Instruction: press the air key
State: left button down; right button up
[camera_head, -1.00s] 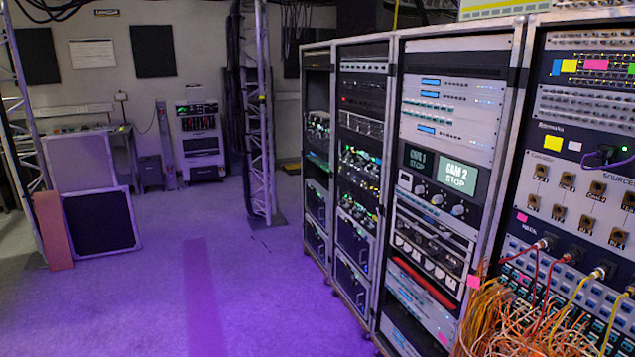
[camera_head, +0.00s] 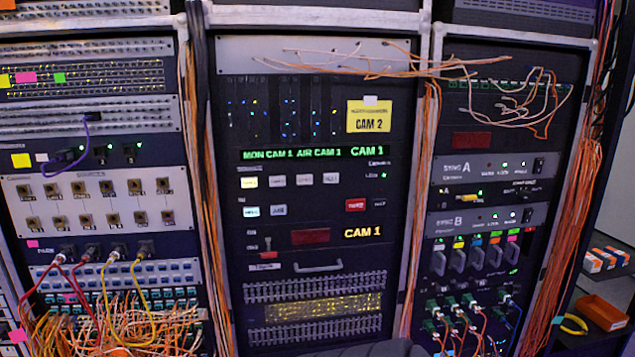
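The middle rack holds a dark control panel (camera_head: 318,222) with small square keys. A green display strip (camera_head: 291,153) above them reads "MON CAM 1 AIR CAM 1", with "CAM 1" again at its right. An upper row has a lit pale key (camera_head: 249,182) and several grey ones (camera_head: 304,180). A lower row has a lit pale-cyan key (camera_head: 251,211) and a grey key (camera_head: 279,210). A red key (camera_head: 355,205) sits at the right beside a dark one (camera_head: 379,203). The key legends are too small to read, so I cannot tell which is air.
A yellow "CAM 2" note (camera_head: 369,116) is above the panel. The left rack has a patch bay with tangled orange cables (camera_head: 120,325). The right rack has sync units (camera_head: 490,168). Orange cable bundles (camera_head: 205,180) run between racks. An orange bin (camera_head: 602,312) stands at lower right.

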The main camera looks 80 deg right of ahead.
aim_at(275, 209)
jog(key=k+l+z, duration=0.1)
jog(key=z, duration=0.4)
jog(key=k+l+z, duration=0.15)
jog(key=z, duration=0.35)
jog(key=l, duration=0.05)
